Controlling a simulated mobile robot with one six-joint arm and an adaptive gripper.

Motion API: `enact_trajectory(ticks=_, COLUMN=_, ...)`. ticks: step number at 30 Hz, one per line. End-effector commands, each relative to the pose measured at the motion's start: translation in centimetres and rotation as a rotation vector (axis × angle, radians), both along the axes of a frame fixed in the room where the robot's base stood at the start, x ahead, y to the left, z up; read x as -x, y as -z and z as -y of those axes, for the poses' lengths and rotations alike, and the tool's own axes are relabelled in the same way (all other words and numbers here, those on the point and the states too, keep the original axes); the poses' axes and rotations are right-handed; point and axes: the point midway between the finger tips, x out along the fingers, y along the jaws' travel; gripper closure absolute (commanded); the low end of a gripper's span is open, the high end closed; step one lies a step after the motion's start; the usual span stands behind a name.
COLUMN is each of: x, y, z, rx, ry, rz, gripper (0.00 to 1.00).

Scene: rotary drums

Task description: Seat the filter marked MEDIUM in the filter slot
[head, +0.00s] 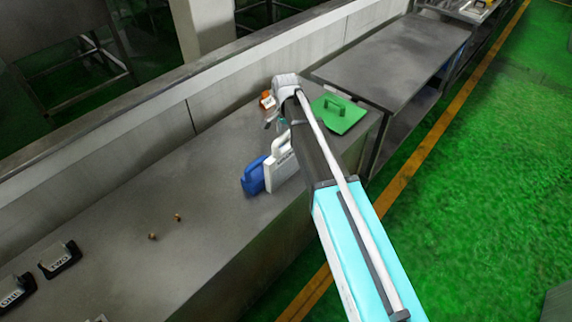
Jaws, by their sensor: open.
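A white panel with a top handle (281,168) stands upright on the grey bench. It has dark lettering near its top, too small to read. A blue panel with a handle (254,178) stands upright just left of it. A green plate with a handle (345,119) lies flat on the bench near its far right end. I cannot tell which of these is marked MEDIUM. My gripper (273,122) is open above the bench, just beyond the white panel and left of the green plate; my arm partly hides it. I cannot make out the filter slot.
A small orange object (267,99) is beyond my gripper. Two small brown pieces (178,217) lie on the bench. Black holders labelled ONE (14,292) and TWO (59,260) are at the left. A low wall (150,130) runs behind. The bench middle is mostly clear.

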Motion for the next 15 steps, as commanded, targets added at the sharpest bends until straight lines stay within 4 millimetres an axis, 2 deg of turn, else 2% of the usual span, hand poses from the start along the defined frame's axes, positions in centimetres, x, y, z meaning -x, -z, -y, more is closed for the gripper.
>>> enact_trajectory(ticks=1, x=0.0, y=0.77, z=0.0, rx=0.0, ry=0.0, rz=0.0, gripper=0.25)
enact_trajectory(ticks=6, x=-0.01, y=1.45, z=-0.01, rx=0.0, ry=0.0, rz=0.0, gripper=0.25)
enact_trajectory(ticks=15, x=-0.01, y=1.49, z=-0.01, rx=0.0, ry=0.0, rz=0.0, gripper=0.25)
